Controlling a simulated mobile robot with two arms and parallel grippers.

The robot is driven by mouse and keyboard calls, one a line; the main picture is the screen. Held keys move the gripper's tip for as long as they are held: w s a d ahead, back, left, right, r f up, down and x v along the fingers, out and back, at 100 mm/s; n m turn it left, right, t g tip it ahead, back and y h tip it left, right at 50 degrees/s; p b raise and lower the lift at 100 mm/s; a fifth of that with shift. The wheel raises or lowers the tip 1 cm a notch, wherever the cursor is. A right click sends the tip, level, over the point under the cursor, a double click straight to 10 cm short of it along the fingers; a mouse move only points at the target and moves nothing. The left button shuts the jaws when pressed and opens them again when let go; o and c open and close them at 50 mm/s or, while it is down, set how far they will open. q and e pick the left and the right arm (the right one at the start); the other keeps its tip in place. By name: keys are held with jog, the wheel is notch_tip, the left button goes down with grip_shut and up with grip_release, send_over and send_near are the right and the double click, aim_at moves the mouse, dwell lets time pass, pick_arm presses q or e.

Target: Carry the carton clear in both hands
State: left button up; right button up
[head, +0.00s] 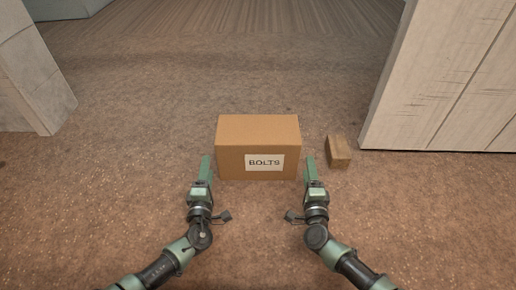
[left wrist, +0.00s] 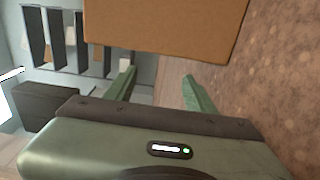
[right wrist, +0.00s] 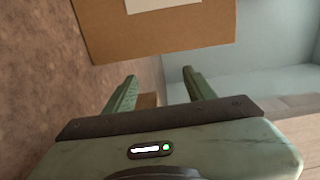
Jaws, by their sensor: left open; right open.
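The brown carton (head: 230,163), with a white label reading BOLTS, sits upright on the brown floor in the middle of the head view. My left gripper (head: 205,168) is at the carton's front left corner, and my right gripper (head: 310,168) is at its front right corner. Both are open with nothing between the fingers. In the left wrist view the carton (left wrist: 165,25) is beyond the open fingers (left wrist: 160,88). In the right wrist view the carton (right wrist: 185,30) and part of its label are beyond the open fingers (right wrist: 160,88). I cannot tell whether either gripper touches the carton.
A small brown block (head: 339,151) lies on the floor just right of the carton, near my right gripper. A large pale panelled block (head: 440,90) stands at the right, and a grey block (head: 30,75) at the left. The floor between them behind the carton is clear.

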pick_arm(q)
jog(key=w, duration=0.9)
pick_arm(e)
jog(key=w, duration=0.9)
pick_arm(q)
jog(key=shift+d, duration=0.75)
pick_arm(e)
jog(key=shift+a, duration=0.75)
